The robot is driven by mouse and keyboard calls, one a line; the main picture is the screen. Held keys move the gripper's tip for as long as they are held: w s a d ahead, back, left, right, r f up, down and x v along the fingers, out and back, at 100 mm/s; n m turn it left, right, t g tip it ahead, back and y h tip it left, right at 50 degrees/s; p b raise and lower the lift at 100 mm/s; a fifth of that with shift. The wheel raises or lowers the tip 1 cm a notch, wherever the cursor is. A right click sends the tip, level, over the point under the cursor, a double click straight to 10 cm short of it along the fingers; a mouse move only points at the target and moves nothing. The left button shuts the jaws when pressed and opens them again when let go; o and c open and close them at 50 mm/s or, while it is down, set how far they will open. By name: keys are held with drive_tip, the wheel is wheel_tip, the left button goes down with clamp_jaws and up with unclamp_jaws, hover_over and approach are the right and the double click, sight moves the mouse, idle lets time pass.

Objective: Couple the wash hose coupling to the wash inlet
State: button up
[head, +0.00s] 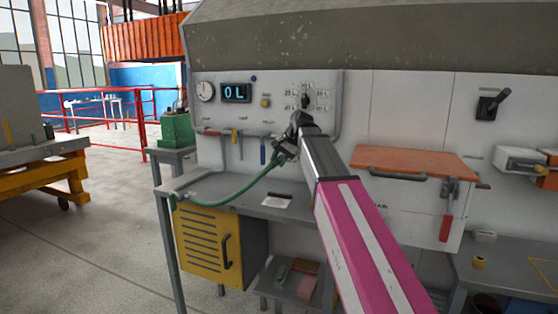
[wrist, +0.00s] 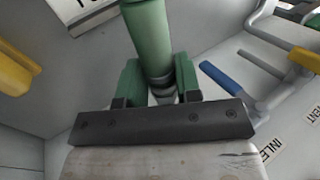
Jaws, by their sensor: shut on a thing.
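My gripper (head: 287,150) is in front of the panel, to the right of the blue-handled valve (head: 262,150). In the wrist view its two green fingers (wrist: 160,85) are shut on the grey wash hose coupling (wrist: 164,97). The green hose (wrist: 148,35) runs away from the coupling. In the head view the hose (head: 232,197) sags from my gripper down left to the bench edge. An "INLE…" label (wrist: 268,150) shows at the right of the wrist view. I cannot make out the wash inlet port itself; the coupling's front end is hidden by my gripper.
A grey bench (head: 225,190) stands below the panel, with a yellow cabinet (head: 208,245) under it. Yellow (head: 234,136) and blue valve handles stick out near my gripper.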

drive_tip(key=shift+w+d, duration=0.35)
drive_tip(key=shift+w, duration=0.55)
drive_tip(key=shift+w+d, duration=0.4)
drive_tip(key=shift+w, duration=0.45)
drive_tip(key=shift+w+d, duration=0.35)
drive_tip(key=shift+w, duration=0.55)
drive_tip(key=shift+w+d, duration=0.25)
drive_tip(key=shift+w, duration=0.35)
drive_tip(key=shift+w+d, duration=0.25)
drive_tip(key=shift+w, duration=0.4)
drive_tip(key=shift+w+d, duration=0.25)
drive_tip(key=shift+w, duration=0.35)
drive_tip(key=o, duration=1)
drive_tip(key=shift+o, duration=0.2)
drive_tip(key=v, duration=1.1)
